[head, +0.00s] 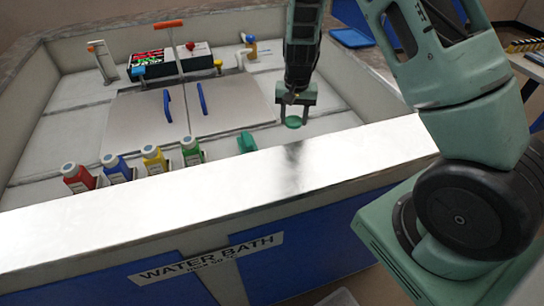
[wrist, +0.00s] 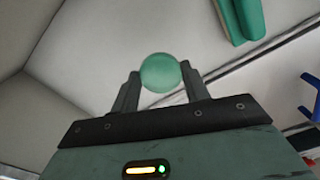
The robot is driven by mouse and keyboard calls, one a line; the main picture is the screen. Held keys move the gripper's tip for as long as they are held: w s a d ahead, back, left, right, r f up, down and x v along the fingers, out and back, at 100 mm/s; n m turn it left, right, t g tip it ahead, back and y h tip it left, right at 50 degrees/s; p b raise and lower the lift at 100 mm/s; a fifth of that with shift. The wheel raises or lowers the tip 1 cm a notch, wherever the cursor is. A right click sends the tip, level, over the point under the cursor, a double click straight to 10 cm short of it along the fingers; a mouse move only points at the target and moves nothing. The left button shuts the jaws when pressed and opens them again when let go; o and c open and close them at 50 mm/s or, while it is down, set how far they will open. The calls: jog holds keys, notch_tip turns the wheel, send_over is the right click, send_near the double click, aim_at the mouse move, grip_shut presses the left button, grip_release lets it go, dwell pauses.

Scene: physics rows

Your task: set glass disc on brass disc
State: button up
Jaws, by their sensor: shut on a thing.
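A round, pale green disc, which looks like the glass disc (wrist: 160,73), is between the two fingers of my gripper (wrist: 160,88) in the wrist view. In the head view the same disc (head: 293,122) shows at the lower end of my gripper (head: 295,108), over the pale inner floor of the water bath, near its front rim. My gripper is shut on it. I cannot tell how high it is above the floor. I do not make out a brass disc in either view.
A green block-like thing (head: 246,142) stands left of my gripper. Red (head: 78,178), blue (head: 116,167), yellow (head: 154,158) and green (head: 191,151) bottles line the front. Lids with blue handles (head: 202,98) lie behind. The broad front rim (head: 230,190) is bare.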

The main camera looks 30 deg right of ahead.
notch_tip(320, 180, down, 10)
jog(key=shift+f+p, duration=0.15)
jog(key=shift+p, duration=0.75)
jog(key=shift+f, duration=0.2)
jog(key=o, duration=1)
jog(key=shift+r, duration=0.1)
